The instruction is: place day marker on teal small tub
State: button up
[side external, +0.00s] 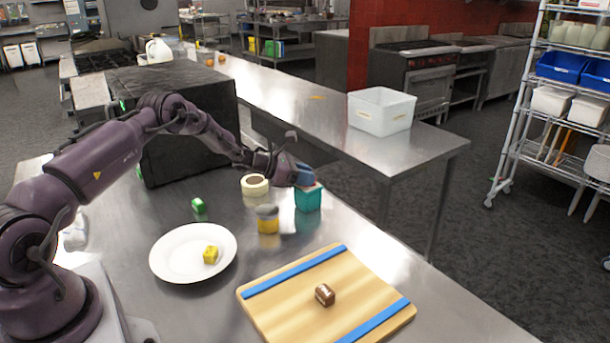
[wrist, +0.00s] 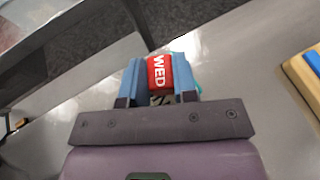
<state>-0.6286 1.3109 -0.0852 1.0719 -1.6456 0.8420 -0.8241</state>
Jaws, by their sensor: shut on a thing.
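The day marker (wrist: 159,72) is a red block with white "WED" lettering in the wrist view. My gripper (wrist: 159,78) has its blue fingers shut on it, one on each side. In the side external view my gripper (side external: 304,178) is right above the teal small tub (side external: 308,198), at its rim. The marker is mostly hidden there, and I cannot tell whether it touches the tub. Only a sliver of the teal tub (wrist: 199,88) shows beside the right finger in the wrist view.
A white plate (side external: 180,262) holds a yellow block. A cutting board (side external: 280,312) with blue strips holds a brown object. A green block (side external: 198,206) lies farther left.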

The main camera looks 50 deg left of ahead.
jog(key=o, duration=0.9)
jog(key=shift+s+a+r, duration=0.1)
jog(key=shift+s+r, duration=0.05)
jog(key=shift+r, duration=0.05)
jog(key=v, duration=1.1)
jog(key=s+d+r+m+g+h, duration=0.1)
jog(key=s+d+r+m+g, duration=0.25)
jog(key=d+r+m, duration=0.55)
jog(key=s+d+r+m+g, duration=0.35)
jog(key=d+r+m, duration=0.35)
jog(key=d, duration=0.4)
jog(key=s+d+r+m+y, duration=0.3)
jog(key=s+m, duration=0.4)
jog(key=s, duration=0.4)
jog(key=s+d+r+m+y, duration=0.3)
jog(key=s+m, duration=0.5)
jog(key=s, duration=0.3)
jog(key=shift+d+r, duration=0.45)
jog(key=shift+d, duration=0.05)
